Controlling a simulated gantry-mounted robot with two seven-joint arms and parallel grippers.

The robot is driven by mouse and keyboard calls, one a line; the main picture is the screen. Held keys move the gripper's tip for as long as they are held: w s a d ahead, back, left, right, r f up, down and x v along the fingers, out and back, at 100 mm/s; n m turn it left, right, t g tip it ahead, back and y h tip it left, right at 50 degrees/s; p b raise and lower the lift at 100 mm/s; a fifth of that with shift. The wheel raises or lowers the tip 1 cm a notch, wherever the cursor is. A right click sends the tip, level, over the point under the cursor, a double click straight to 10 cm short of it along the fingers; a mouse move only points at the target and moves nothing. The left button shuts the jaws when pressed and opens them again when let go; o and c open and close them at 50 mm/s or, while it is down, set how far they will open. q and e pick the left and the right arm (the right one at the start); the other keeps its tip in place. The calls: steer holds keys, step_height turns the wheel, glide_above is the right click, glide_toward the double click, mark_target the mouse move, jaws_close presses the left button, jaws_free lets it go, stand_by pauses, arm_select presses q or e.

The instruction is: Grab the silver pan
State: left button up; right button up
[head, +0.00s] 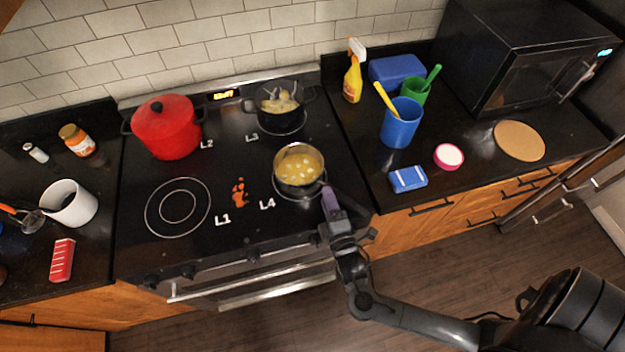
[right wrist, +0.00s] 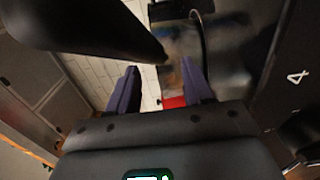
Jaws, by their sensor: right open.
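The silver pan (head: 298,187) stands on the L4 burner at the stove's front right, with yellowish food in it. My right gripper (head: 331,196) is just to the right and front of the pan, close to its side; I cannot tell whether they touch. No pan handle shows clearly in the head view. In the right wrist view the two purple fingers of my right gripper (right wrist: 160,88) are apart, with nothing clearly gripped between them. A shiny grey surface (right wrist: 180,45) shows beyond them, possibly the pan. A large dark shape covers the upper left there. My left gripper is not in view.
A red pot (head: 166,128) stands on L2 and a black pot (head: 279,100) with food on L3. The L1 burner (head: 178,207) is empty, with orange spills (head: 239,192) beside it. A blue cup (head: 401,123) and a blue sponge (head: 408,179) are on the right counter.

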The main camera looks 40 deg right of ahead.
steer(key=shift+x, duration=1.9)
jaws_close()
steer(key=shift+r, duration=0.15)
